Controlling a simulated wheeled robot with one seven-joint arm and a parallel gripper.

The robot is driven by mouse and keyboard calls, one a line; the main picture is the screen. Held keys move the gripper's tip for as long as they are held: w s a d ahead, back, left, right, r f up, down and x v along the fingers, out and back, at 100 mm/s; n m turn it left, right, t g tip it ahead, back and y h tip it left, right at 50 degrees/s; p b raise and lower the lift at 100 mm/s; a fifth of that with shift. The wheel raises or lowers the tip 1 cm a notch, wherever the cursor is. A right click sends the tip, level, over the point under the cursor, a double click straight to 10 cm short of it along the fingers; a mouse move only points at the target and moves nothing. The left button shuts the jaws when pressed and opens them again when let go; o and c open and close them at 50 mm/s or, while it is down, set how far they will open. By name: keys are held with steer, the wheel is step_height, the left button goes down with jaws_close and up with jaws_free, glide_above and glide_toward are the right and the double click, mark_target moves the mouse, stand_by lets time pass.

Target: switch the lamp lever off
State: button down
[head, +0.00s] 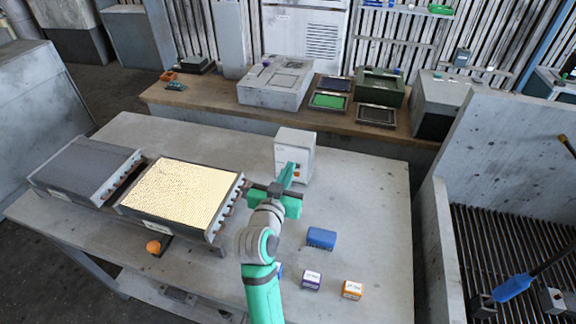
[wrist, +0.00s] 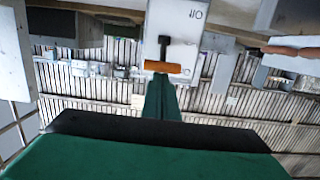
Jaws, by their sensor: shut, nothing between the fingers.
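A light grey switch box (head: 294,150) stands on the grey table, and its face fills the top middle of the wrist view (wrist: 185,30). The face is marked "I/O". The lever has a black stem and an orange handle (wrist: 162,67); in the head view a bit of orange (head: 297,172) shows beside my fingers. My gripper (head: 289,170) is shut and empty, with its green fingertips (wrist: 162,82) at the handle. I cannot tell whether they touch it. A framed panel (head: 180,195) on the left glows pale yellow.
A dark grey panel unit (head: 85,170) sits left of the bright one. A blue block (head: 321,238), a purple box (head: 311,280) and an orange box (head: 352,290) lie on the table. An orange knob (head: 153,247) is at the front left.

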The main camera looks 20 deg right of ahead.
steer(key=shift+f, duration=0.1)
steer(key=f, duration=0.1)
steer(key=s+f, duration=0.1)
steer(key=shift+s+a+f, duration=0.15)
steer(key=shift+a+f, duration=0.15)
steer(key=shift+a, duration=0.1)
steer(key=shift+r, duration=0.1)
steer(key=v, duration=0.9)
steer(key=shift+r, duration=0.3)
stand_by(0.4)
steer(key=shift+s+a, duration=0.1)
steer(key=shift+a, duration=0.05)
